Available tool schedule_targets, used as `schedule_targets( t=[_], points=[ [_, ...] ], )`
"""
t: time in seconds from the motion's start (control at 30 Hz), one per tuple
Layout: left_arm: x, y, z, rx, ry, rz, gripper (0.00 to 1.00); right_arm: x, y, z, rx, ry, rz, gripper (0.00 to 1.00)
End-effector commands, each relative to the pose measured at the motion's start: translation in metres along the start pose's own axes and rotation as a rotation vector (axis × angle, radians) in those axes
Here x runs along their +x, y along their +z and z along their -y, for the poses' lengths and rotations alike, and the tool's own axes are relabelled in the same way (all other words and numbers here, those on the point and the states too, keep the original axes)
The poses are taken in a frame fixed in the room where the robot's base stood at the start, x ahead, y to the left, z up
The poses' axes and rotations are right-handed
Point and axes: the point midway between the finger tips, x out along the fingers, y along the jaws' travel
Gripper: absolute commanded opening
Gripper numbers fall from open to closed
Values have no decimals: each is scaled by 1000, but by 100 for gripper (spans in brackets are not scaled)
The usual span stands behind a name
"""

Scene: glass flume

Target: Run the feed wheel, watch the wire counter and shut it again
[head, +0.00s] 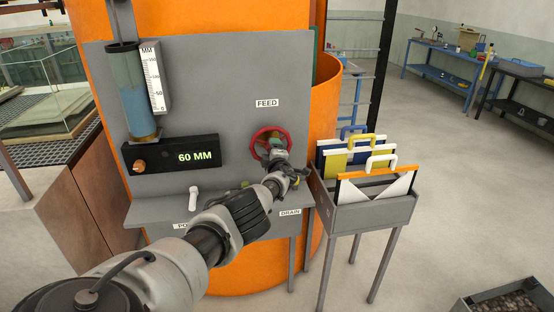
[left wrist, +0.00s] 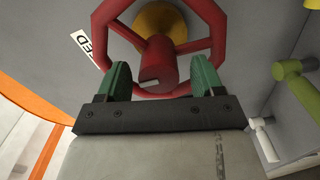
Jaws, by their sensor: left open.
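The red feed wheel (head: 256,141) is mounted on the grey panel under the FEED label (head: 267,103). My left gripper (head: 277,160) is at the wheel's lower right in the head view. In the left wrist view its green fingers (left wrist: 162,78) are apart, with the wheel's red hub (left wrist: 156,70) and lower rim showing between them. Whether the fingers touch the wheel is unclear. A black counter box (head: 170,155) on the panel reads 60 MM. A water tube (head: 138,95) with a MM scale (head: 153,81) stands above it. My right gripper is out of view.
A white handle (head: 193,191) stands on the grey ledge (head: 150,212) below the panel. A DRAIN label (head: 290,212) is on the ledge front, partly beside my arm. A grey rack of coloured-handled boards (head: 372,215) stands close at the right. Open floor lies beyond it.

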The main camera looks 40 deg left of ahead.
Motion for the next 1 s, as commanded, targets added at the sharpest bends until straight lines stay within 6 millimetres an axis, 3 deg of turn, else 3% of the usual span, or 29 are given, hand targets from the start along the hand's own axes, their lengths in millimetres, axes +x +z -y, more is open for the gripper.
schedule_targets(
  t=[0.03,0.2,0.3,0.67,0.83,1.0],
  points=[
    [-4,-1,-8,2,-1,2,67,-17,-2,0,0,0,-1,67],
    [-19,-2,-9,2,-1,3,67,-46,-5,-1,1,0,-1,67],
    [-23,2,2,-3,2,5,67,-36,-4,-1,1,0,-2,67],
    [-45,-1,-1,-1,1,2,67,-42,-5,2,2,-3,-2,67],
    [-69,-1,-3,0,0,4,67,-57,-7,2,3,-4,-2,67],
    [-87,0,-3,1,5,3,67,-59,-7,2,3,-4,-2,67]
  ],
)
